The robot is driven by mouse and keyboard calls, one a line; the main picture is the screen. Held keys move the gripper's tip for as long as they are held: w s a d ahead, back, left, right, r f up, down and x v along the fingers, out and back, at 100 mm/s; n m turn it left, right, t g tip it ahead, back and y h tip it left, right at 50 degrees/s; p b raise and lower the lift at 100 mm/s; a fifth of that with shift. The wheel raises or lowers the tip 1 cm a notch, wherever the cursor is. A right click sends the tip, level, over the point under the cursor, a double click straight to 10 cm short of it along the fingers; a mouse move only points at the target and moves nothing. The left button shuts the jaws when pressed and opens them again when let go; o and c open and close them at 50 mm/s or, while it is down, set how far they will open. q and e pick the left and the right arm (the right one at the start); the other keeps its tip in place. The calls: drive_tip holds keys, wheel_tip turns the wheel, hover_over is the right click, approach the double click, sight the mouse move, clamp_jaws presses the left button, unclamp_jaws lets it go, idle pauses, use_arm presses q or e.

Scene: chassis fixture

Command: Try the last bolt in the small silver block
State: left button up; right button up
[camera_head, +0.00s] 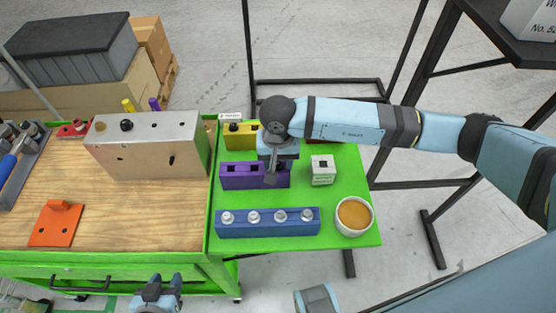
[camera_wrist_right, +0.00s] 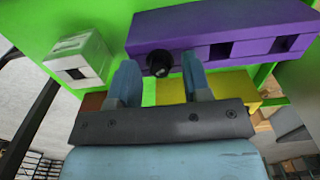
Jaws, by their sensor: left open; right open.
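The small silver block (camera_head: 323,175) stands on the green surface right of the purple block (camera_head: 238,182), with a dark square hole showing; it also shows in the right wrist view (camera_wrist_right: 92,52). The purple block (camera_wrist_right: 190,30) has two empty square openings and a black round-headed bolt (camera_wrist_right: 159,64) at one end. My right gripper (camera_head: 272,178) is over that end, hiding the bolt in the head view. In the wrist view its open fingers (camera_wrist_right: 160,72) stand either side of the bolt head; contact is unclear. My left gripper (camera_head: 158,290) is open and empty at the bottom, away from the blocks.
A blue block (camera_head: 268,231) with several silver bolts and a bowl of orange contents (camera_head: 354,214) stand in front. A yellow block (camera_head: 238,142) is behind the purple one. A large metal block (camera_head: 150,155) and an orange bracket (camera_head: 57,224) are on the wooden top.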

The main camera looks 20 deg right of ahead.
sight(278, 163)
drive_tip(key=shift+c, duration=0.3)
clamp_jaws()
drive_tip(key=shift+r, duration=0.1)
drive_tip(key=shift+r+p, duration=1.1)
drive_tip(key=shift+r, duration=2.3)
drive_tip(key=s+d+f+m+b, duration=0.2)
drive_tip(key=d+m, duration=0.4)
drive_tip(key=d, duration=0.6)
drive_tip(key=shift+f+m, duration=0.3)
drive_tip(key=shift+f, duration=0.25)
